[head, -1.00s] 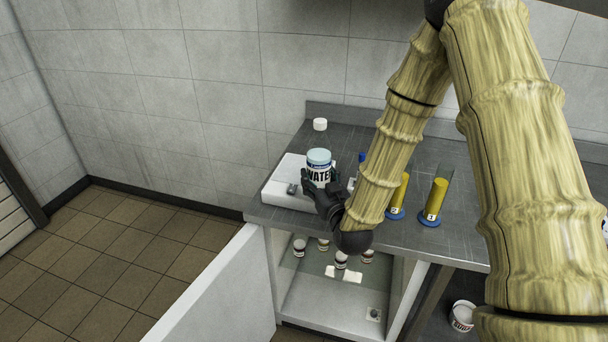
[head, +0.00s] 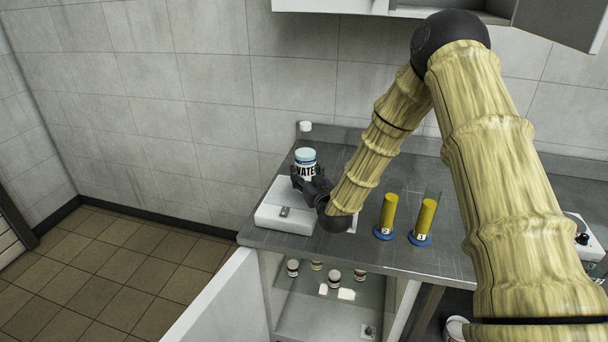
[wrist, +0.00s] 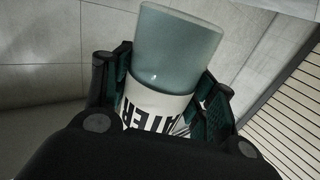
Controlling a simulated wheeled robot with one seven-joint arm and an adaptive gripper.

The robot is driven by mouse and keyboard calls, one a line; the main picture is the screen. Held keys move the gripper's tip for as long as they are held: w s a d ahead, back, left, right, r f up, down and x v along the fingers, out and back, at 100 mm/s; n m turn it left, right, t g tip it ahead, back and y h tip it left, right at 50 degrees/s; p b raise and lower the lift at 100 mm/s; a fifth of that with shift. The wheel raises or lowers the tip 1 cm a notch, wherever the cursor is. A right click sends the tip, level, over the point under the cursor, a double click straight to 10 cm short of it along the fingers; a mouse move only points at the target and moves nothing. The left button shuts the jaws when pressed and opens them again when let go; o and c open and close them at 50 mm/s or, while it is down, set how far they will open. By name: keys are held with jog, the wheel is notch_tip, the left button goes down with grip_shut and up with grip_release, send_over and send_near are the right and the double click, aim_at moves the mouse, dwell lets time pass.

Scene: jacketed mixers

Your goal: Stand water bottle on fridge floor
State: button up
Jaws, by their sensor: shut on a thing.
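The water bottle (head: 306,161) has a pale blue top and a white label with dark lettering. My gripper (head: 308,180) is shut on it and holds it roughly upright over the white device on the counter. In the wrist view the bottle (wrist: 178,50) sits between both dark fingers (wrist: 165,100), its label partly hidden by them. Whether its base touches the device is hard to tell. The fridge (head: 320,318) is under the counter, with its white door (head: 222,305) swung open to the left. Several small jars (head: 335,279) stand on its upper shelf.
The white device (head: 283,207) stands at the counter's left end. Two yellow cylinders on blue bases (head: 388,215) stand to the right. A white cap (head: 305,126) lies at the back. An open wall cabinet (head: 440,10) hangs above. The fridge's lower floor looks mostly clear.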

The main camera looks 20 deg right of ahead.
aim_at(304, 168)
jog(key=shift+w+d+f+p, duration=0.15)
jog(key=shift+w+p, duration=0.1)
jog(key=shift+w, duration=0.6)
jog(key=shift+w+d+r+p, duration=0.15)
jog(key=shift+w+p, duration=0.1)
jog(key=shift+w, duration=0.55)
jog(key=shift+f+p, duration=0.7)
jog(key=shift+f, duration=1.15)
jog(key=shift+f, duration=0.25)
jog(key=o, duration=1.5)
jog(key=shift+s, duration=0.1)
